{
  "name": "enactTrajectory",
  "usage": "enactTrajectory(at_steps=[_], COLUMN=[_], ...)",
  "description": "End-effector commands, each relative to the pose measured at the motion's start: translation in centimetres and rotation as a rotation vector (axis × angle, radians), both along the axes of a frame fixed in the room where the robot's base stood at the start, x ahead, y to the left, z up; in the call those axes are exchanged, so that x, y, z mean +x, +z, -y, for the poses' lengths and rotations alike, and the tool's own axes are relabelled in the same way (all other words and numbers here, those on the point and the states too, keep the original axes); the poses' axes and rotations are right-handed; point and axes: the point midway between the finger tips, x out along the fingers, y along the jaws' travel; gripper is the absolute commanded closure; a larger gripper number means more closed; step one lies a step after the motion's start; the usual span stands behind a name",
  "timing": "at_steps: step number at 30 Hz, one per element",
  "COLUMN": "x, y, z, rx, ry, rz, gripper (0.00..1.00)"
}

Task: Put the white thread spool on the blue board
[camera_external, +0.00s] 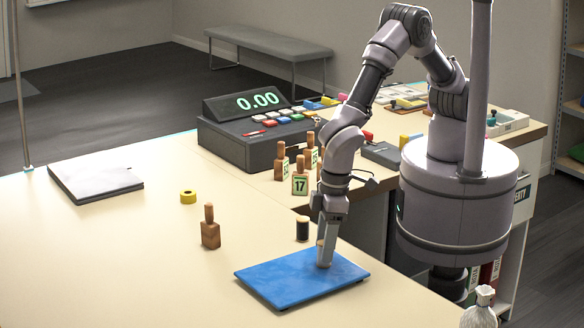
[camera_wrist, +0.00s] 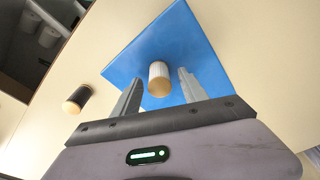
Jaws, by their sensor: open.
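The white thread spool (camera_wrist: 159,82) has a tan end and stands upright on the blue board (camera_wrist: 195,50), between my two open fingers, with a gap visible on each side. In the external view, the blue board (camera_external: 290,280) lies flat on the counter. My gripper (camera_external: 326,258) points down over the board's far right part and hides most of the spool; only a bit of its tan top (camera_external: 320,243) shows. My gripper also shows in the wrist view (camera_wrist: 158,95).
A black spool (camera_external: 302,230) stands just behind the board. A wooden stamp (camera_external: 210,232), a yellow tape roll (camera_external: 188,197) and a closed laptop-like slab (camera_external: 95,181) are to the left. Numbered wooden stamps (camera_external: 300,180) and a cash register (camera_external: 250,140) stand behind. The front left counter is clear.

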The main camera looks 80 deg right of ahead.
Motion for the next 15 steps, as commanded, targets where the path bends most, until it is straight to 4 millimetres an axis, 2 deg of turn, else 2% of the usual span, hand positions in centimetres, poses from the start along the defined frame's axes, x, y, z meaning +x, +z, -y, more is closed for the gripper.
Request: enactTrajectory(at_steps=[1,3,7,10,15], x=[-0.2,-0.4,-0.8,-1.0,-1.2], y=[1.8,4.0,7.3,9.0,10.0], z=[0.0,0.0,0.2,0.3,0.4], rx=[0.004,0.004,0.003,0.001,0.0], ry=[-0.001,0.001,0.001,0.0,0.0], rz=[0.002,0.002,0.002,0.001,0.0], gripper=[0.49,0.49,0.49,0.49,0.49])
